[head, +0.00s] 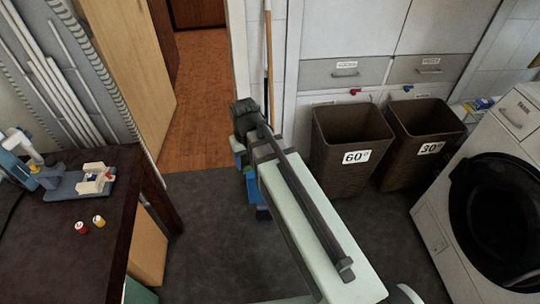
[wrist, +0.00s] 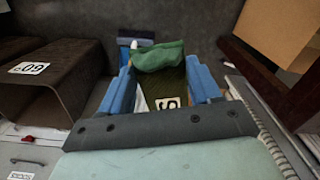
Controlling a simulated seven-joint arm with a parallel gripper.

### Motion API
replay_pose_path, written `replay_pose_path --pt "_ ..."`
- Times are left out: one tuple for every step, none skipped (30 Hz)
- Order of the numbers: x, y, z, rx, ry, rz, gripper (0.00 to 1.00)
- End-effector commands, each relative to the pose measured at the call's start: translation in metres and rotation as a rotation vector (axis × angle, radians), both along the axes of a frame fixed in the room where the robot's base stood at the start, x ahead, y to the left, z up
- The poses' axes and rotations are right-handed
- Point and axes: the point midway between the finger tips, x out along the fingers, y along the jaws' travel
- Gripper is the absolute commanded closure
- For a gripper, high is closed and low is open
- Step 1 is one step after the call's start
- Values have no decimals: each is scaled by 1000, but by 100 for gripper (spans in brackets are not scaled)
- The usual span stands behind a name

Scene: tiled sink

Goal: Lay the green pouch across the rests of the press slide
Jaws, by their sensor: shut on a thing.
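The green pouch (wrist: 158,56) is between the two blue fingers of my gripper (wrist: 160,78) in the wrist view. Its upper end is folded and crumpled. A dark olive area with a white label shows below it between the fingers; I cannot tell whether it belongs to the pouch. In the head view my gripper (head: 250,185) hangs over the floor, mostly hidden by my arm, and the pouch cannot be made out.
A red spool (head: 81,227) and a yellow spool (head: 98,220) stand on the counter (head: 60,260) in front of the slide. Brown baskets (head: 345,150) labelled 60 and 30 and a washing machine (head: 490,190) are at right. Open floor (head: 205,200) lies between the counter and my gripper.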

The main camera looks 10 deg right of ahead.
Motion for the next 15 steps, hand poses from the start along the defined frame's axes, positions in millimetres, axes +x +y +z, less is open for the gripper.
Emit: replay_pose_path --pt "0 16 2 0 -1 27 72" --pt "0 24 2 0 -1 41 72" --pt "0 35 3 0 -1 60 72" --pt "-1 43 4 0 -1 74 72" --pt "-1 52 5 0 -1 88 72" --pt "-1 63 6 0 -1 107 72" --pt "-2 73 7 0 -1 121 72" --pt "-2 81 8 0 -1 135 72" --pt "-2 93 9 0 0 154 72" --pt "-3 102 10 0 0 168 72" --pt "-3 111 11 0 0 182 72" --pt "-3 124 12 0 0 201 72" --pt "-4 133 13 0 0 215 72" --pt "-4 142 14 0 0 229 72" --pt "-5 155 16 0 0 248 72"
